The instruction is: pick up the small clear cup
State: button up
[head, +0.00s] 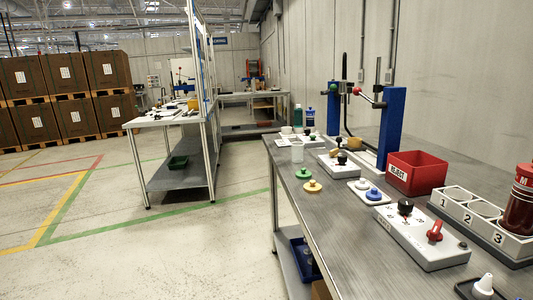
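The small clear cup (297,153) looks pale and translucent. It stands upright near the far left edge of the grey workbench (330,213) at the right of the view. It is small in the picture, so I cannot tell whether anything is in it. My gripper does not show in this view.
Near the cup are a yellow knob (312,186), a green knob (303,172) and a grey switch box (340,163). A blue press frame (392,125), a red REJECT bin (415,172) and a numbered holder (480,220) stand farther right. Open floor (170,255) lies left.

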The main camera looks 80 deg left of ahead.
aim_at(298, 148)
jog(key=u, duration=2.05)
